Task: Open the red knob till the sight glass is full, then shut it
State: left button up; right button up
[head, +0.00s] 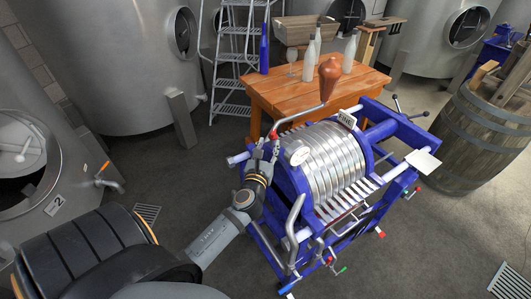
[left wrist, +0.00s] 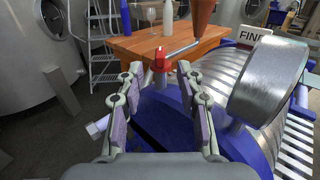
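The red knob (head: 272,133) sits on a metal pipe at the left end of the blue-framed plate filter (head: 339,167). In the left wrist view the red knob (left wrist: 160,54) is ahead, between and just beyond my fingertips. My left gripper (head: 268,147) is open, its two padded fingers apart in the left wrist view (left wrist: 160,78), with nothing visibly held between them. My right gripper is out of view.
A round gauge (head: 298,153) stands close to the right of my left gripper. Behind is a wooden table (head: 267,88) with bottles (head: 350,52) and a glass (head: 292,63). A barrel (head: 474,135) stands right; steel tanks (head: 123,65) and a ladder (head: 239,50) stand at the back.

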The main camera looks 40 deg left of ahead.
pick_arm(q)
jog(key=v, duration=0.4)
